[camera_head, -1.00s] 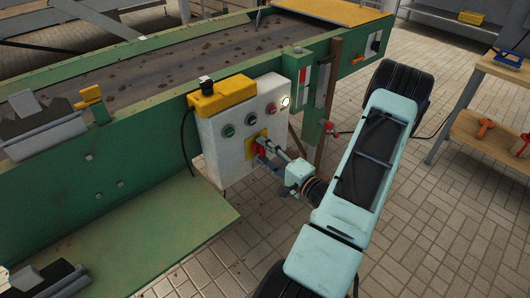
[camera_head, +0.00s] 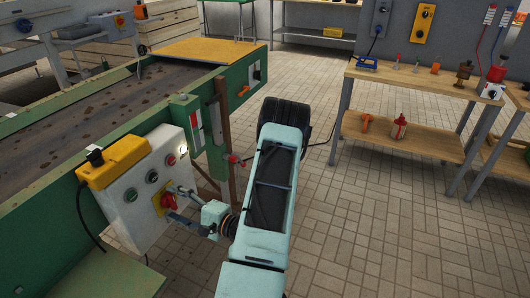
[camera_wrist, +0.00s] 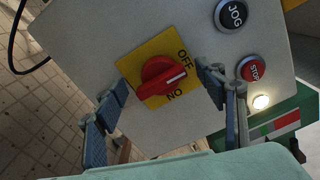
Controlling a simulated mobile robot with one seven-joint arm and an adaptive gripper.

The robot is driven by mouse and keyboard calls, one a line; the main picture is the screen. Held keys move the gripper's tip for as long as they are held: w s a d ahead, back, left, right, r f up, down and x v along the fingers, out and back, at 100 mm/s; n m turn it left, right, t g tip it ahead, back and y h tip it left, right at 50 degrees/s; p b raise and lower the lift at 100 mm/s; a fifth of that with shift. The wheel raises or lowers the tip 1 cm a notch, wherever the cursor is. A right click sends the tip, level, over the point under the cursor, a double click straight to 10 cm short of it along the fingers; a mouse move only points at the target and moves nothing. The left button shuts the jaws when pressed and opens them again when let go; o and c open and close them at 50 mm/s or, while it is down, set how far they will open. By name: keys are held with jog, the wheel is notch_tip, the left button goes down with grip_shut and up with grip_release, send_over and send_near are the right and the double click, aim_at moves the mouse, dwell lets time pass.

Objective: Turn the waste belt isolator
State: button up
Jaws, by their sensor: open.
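The waste belt isolator is a red rotary knob (camera_wrist: 163,80) on a yellow plate marked OFF and ON, on a pale control box. In the wrist view its white mark points right, between the two words. The knob also shows in the head view (camera_head: 168,201). My gripper (camera_wrist: 160,78) is open, with one blue-padded finger on each side of the knob and visible gaps between. In the head view my gripper (camera_head: 177,204) is at the box front by the knob; contact cannot be told there.
JOG (camera_wrist: 232,14) and STOP (camera_wrist: 252,68) buttons and a lit lamp (camera_wrist: 261,102) sit close to my right finger. A yellow box (camera_head: 113,162) tops the control box. The green conveyor (camera_head: 40,204) stands behind. A workbench (camera_head: 400,78) is at right; the tiled floor between is clear.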

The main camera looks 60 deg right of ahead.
jog(key=m+p, duration=0.2)
jog(key=m, duration=0.2)
jog(key=shift+r, duration=0.2)
jog(key=m, duration=0.3)
jog(key=shift+d+p, duration=0.1)
jog(key=shift+p, duration=0.3)
jog(key=m, duration=0.7)
jog(key=shift+d, duration=0.1)
jog(key=s+d+f+n+g+y+p, duration=0.1)
jog(key=s+f+n+g+y, duration=0.15)
jog(key=s+g, duration=0.45)
jog(key=s+d+f+n+g+y+p, duration=0.1)
jog(key=s+n+g+p, duration=0.15)
jog(key=s, duration=0.75)
jog(key=s+d+r+n+g+h, duration=0.1)
jog(key=s+d+r+g+h, duration=0.1)
jog(key=d+r, duration=0.6)
jog(key=s+d+r+n+g+h+p, duration=0.1)
jog(key=s+d+r+n+g+h, duration=0.1)
jog(key=d+r+h, duration=0.3)
jog(key=d+r+g, duration=0.1)
jog(key=d+r, duration=0.2)
jog(key=d, duration=0.1)
jog(key=shift+s+d+g, duration=0.15)
jog(key=shift+d+g, duration=0.05)
jog(key=shift+g, duration=0.15)
jog(key=shift+h, duration=0.25)
